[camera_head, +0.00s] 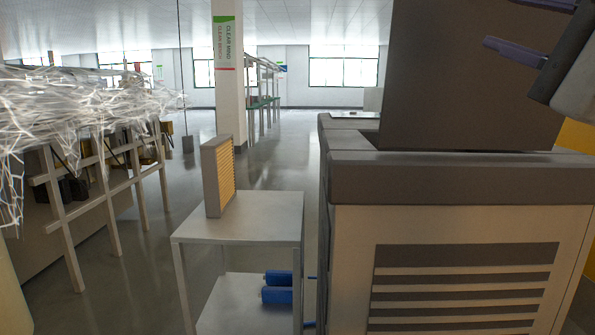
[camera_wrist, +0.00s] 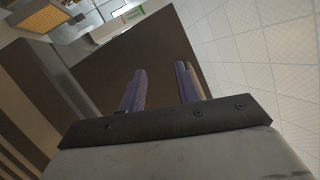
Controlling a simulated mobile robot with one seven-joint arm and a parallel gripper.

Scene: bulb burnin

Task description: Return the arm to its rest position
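My gripper (camera_head: 505,22) is at the upper right of the head view, raised in front of the tall dark panel of a large machine (camera_head: 460,185). Its two purple-grey fingers also show in the wrist view (camera_wrist: 160,72). They are spread apart with a clear gap, and nothing is held between them. The rest of my arm is mostly cut off by the right edge of the head view.
The machine's grey-topped cabinet fills the right. Left of it stands a small white table (camera_head: 245,215) with an orange-slatted panel (camera_head: 225,175) on top and blue cylinders (camera_head: 278,287) below. A rack with tangled white strands (camera_head: 75,100) is at left. Floor between is open.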

